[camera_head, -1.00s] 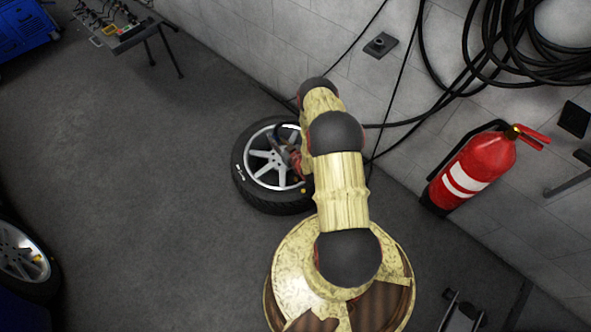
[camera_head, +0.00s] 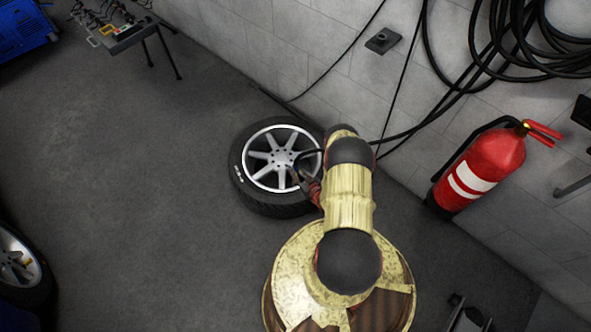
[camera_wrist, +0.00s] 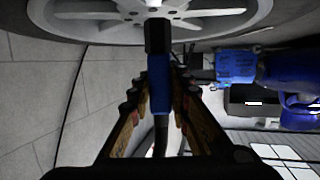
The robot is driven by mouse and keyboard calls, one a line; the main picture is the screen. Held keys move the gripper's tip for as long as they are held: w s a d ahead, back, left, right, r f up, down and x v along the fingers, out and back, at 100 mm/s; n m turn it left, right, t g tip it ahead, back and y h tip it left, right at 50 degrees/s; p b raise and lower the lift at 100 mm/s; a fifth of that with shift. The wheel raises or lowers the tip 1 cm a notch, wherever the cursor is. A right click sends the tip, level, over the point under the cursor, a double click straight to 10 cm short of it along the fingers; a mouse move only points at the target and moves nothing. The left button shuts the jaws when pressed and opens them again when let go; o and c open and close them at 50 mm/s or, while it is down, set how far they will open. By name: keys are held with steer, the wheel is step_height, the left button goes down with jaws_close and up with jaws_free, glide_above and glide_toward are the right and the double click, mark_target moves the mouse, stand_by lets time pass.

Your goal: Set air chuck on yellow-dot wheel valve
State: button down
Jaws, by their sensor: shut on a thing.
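A wheel with a silver spoked rim (camera_head: 258,140) lies on the floor near the wall, and its rim fills the top of the wrist view (camera_wrist: 100,12). My gripper (camera_head: 299,181), largely hidden by my arm, is over the right side of this wheel. In the wrist view, my gripper (camera_wrist: 160,85) is shut on the air chuck (camera_wrist: 158,38), black with a blue body, its hose trailing back. The chuck's tip points at the rim; I cannot tell whether it touches. No valve is clear on this wheel. A second wheel (camera_head: 22,258) at lower left shows a small yellowish spot.
A red fire extinguisher (camera_head: 480,170) stands at the wall on the right. Black hoses (camera_head: 470,75) hang on the wall. A tool table (camera_head: 125,38) stands at upper left. The floor left of the wheel is clear.

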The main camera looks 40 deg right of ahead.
steer(key=shift+f+b, duration=1)
steer(key=shift+f, duration=0.75)
steer(key=shift+s, duration=0.15)
steer(key=shift+f, duration=0.65)
steer(key=c, duration=2)
jaws_free()
steer(key=shift+o, duration=0.2)
steer(key=shift+p+v, duration=1.65)
steer(key=shift+v, duration=3.9)
